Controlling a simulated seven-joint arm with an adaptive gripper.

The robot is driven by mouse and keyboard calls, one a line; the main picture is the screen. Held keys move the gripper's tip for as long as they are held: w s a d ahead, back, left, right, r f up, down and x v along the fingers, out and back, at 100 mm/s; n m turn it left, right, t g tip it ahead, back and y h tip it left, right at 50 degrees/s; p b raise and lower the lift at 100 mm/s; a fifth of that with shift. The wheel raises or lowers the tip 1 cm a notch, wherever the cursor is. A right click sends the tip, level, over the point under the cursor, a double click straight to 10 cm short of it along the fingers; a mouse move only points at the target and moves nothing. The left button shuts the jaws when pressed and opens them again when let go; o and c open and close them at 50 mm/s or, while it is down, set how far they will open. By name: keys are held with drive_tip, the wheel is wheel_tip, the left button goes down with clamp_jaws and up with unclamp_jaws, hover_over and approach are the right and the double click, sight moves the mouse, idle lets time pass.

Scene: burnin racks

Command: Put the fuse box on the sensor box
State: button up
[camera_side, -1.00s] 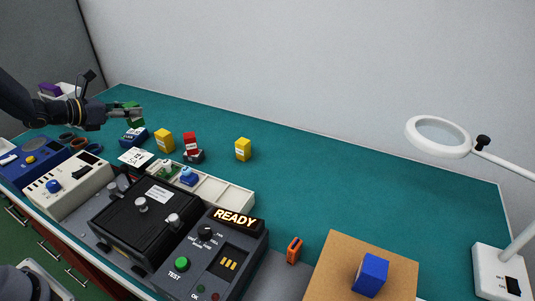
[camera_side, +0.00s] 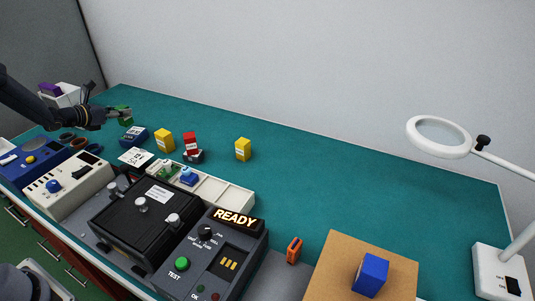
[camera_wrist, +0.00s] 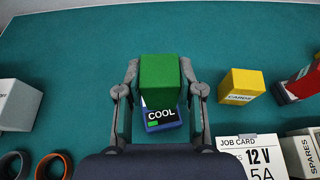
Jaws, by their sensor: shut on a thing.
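My gripper (camera_side: 124,112) is at the far left of the side view and also shows in the wrist view (camera_wrist: 159,85). It is shut on a plain green box (camera_wrist: 161,75), with a finger on either side; the box also shows in the side view (camera_side: 124,121). A blue box with a "COOL" label (camera_wrist: 163,120) is partly hidden below the green box in the wrist view. In the side view the blue box (camera_side: 134,137) sits on the mat, slightly right of the held box. No readable label names a fuse box or sensor box.
A yellow "CARDS" box (camera_wrist: 239,86) and a red box (camera_side: 190,140) stand to the right. Another yellow box (camera_side: 243,149) stands farther right. A job card (camera_wrist: 250,155), cups (camera_wrist: 54,165) and instruments (camera_side: 68,186) lie nearby. The back mat (camera_side: 330,180) is clear.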

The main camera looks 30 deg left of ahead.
sight(120, 122)
drive_tip(key=shift+w+a+f, duration=0.2)
drive_tip(key=shift+w+f, duration=0.25)
drive_tip(key=shift+f, duration=0.05)
drive_tip(key=shift+w+a+f, duration=0.1)
drive_tip(key=shift+w+f, duration=0.05)
drive_tip(key=shift+f, duration=1.6)
drive_tip(key=shift+f, duration=0.1)
drive_tip(key=o, duration=1.2)
drive_tip(key=shift+c, duration=0.2)
